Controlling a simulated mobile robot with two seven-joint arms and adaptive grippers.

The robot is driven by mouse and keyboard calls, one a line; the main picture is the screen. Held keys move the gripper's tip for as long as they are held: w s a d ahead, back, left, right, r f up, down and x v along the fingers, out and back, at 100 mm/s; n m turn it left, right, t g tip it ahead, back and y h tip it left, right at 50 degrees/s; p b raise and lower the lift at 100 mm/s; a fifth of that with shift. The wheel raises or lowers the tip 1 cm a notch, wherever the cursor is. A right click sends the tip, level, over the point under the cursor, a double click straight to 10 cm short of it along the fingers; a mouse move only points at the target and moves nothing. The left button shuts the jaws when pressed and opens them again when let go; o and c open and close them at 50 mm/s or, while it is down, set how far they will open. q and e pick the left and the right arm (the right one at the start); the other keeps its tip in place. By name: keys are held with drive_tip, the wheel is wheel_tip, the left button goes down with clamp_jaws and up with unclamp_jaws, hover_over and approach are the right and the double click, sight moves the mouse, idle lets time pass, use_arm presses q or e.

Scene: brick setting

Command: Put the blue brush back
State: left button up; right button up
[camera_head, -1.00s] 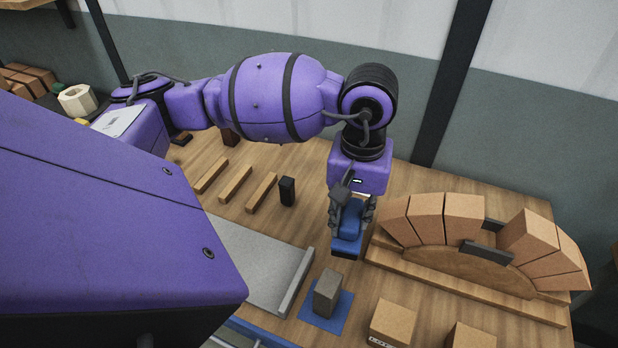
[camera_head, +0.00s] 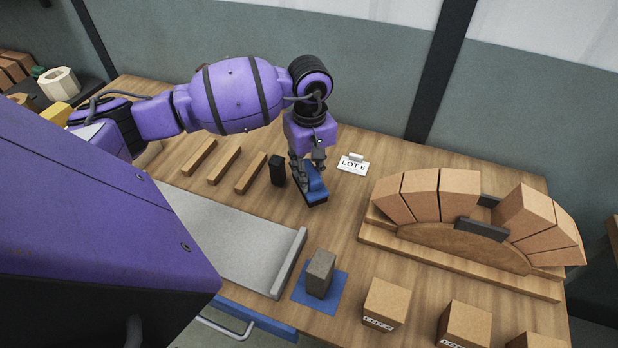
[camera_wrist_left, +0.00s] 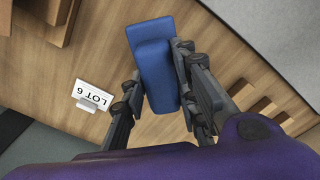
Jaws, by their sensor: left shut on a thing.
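The blue brush (camera_head: 315,186) has a blue block handle on a dark base. In the left wrist view the brush (camera_wrist_left: 155,65) sits between the two fingers of my left gripper (camera_wrist_left: 160,100). I cannot tell whether its underside touches the table. My right gripper is not in view.
A "LOT 6" card (camera_head: 352,165) stands to the right. The brick arch (camera_head: 440,195) is further right. A grey brick (camera_head: 320,272) stands on a blue mat (camera_head: 333,295) in front.

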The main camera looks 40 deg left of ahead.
sight(309, 164)
use_arm(q)
drive_tip(key=shift+w+a+f, duration=0.4)
drive_tip(key=shift+w+f, duration=0.2)
drive_tip(key=shift+f, duration=0.25)
drive_tip(key=shift+w+a+f, duration=0.1)
drive_tip(key=shift+f, duration=1.55)
drive_tip(key=shift+f, duration=0.15)
drive_tip(key=o, duration=0.7)
drive_tip(key=shift+f, duration=0.15)
drive_tip(key=shift+c, duration=0.2)
drive_tip(key=o, duration=0.5)
drive_tip(key=shift+c, duration=0.2)
wheel_tip(309, 164, up, 13)
drive_tip(key=shift+f, duration=0.2)
